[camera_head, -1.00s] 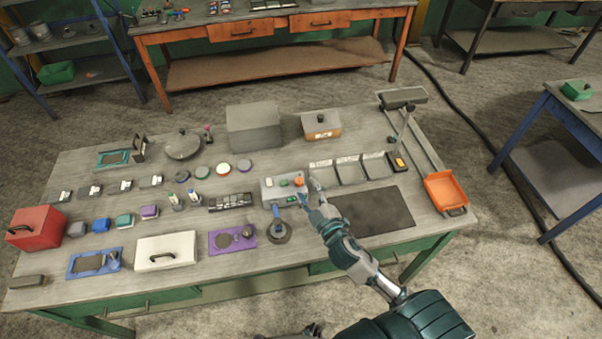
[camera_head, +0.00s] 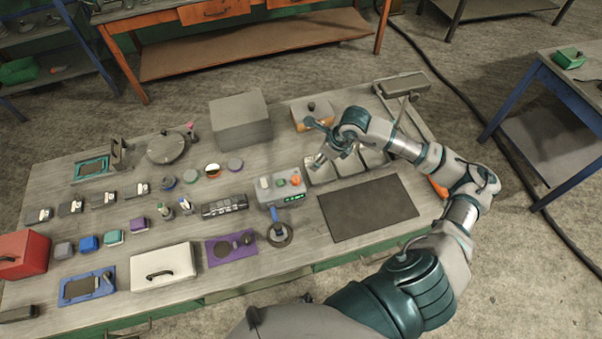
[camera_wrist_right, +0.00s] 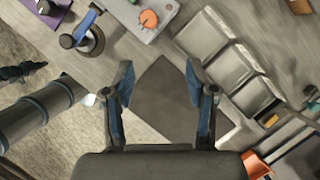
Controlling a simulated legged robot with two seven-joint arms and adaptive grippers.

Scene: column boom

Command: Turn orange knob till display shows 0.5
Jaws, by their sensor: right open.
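The orange knob (camera_head: 296,181) sits on top of a small grey control box (camera_head: 266,196) near the middle of the bench. The box's display (camera_head: 294,197) glows green, but its digits are too small to read. The knob also shows at the top of the right wrist view (camera_wrist_right: 148,18). My right gripper (camera_head: 319,144) is open and empty, raised above the grey bins, behind and right of the knob and apart from it. Its two blue fingers (camera_wrist_right: 160,80) stand wide apart in the wrist view, with nothing between them. My left gripper is not clearly seen.
A blue-handled lever on a round base (camera_head: 279,234) stands just in front of the box. Grey bins (camera_head: 322,172) and a dark mat (camera_head: 368,208) lie to the right. A large grey block (camera_head: 240,120) stands behind. A purple plate (camera_head: 231,247) lies front left.

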